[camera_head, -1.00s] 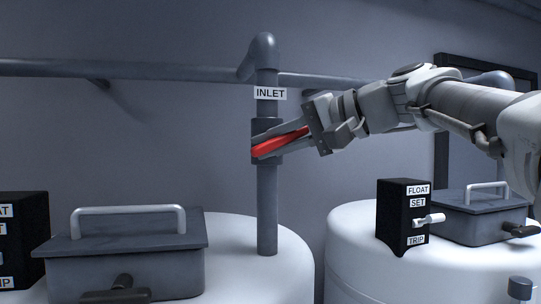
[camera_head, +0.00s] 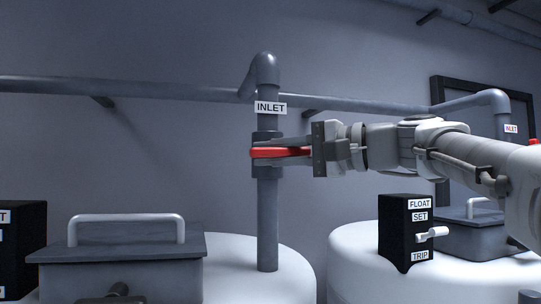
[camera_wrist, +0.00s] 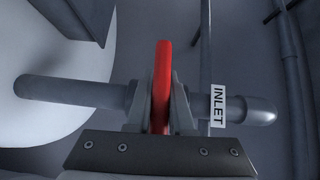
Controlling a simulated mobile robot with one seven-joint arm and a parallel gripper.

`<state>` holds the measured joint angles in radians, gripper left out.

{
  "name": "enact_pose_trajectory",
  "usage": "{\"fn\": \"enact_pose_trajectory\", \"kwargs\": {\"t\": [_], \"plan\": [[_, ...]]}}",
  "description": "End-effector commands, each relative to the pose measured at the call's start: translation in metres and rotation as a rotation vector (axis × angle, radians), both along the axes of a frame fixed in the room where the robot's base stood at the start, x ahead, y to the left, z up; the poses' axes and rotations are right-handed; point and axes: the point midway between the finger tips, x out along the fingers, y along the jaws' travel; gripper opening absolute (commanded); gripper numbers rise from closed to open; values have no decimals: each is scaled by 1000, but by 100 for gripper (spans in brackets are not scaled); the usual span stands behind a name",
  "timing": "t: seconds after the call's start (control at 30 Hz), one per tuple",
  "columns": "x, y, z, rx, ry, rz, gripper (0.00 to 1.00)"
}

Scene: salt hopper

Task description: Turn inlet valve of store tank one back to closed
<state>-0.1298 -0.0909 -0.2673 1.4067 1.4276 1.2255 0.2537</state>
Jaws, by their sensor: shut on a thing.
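The inlet valve's red lever handle (camera_head: 280,153) lies about level across the grey inlet pipe (camera_head: 268,220) in the head view. The pipe stands upright on a white tank (camera_head: 225,245) and bears an INLET label (camera_head: 270,108) above the valve body (camera_head: 267,137). My gripper (camera_head: 285,152) is shut on the red handle from the right. In the wrist view the red handle (camera_wrist: 161,85) runs between both fingers (camera_wrist: 160,105), with the pipe (camera_wrist: 65,92) behind it. The fingers hide part of the handle and valve body.
A grey hatch box with a bar handle (camera_head: 125,217) sits on the tank at left. A black FLOAT SET TRIP box (camera_head: 406,240) stands on the right tank (camera_head: 350,250). A horizontal pipe (camera_head: 150,91) runs along the wall. A second INLET pipe (camera_head: 501,105) is at right.

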Motion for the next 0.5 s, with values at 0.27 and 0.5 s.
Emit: {"fn": "enact_pose_trajectory", "kwargs": {"t": [0.27, 0.5], "plan": [[0, 0, 0, -1, 0, 0, 38], [0, 0, 0, -1, 0, 1, 50]]}}
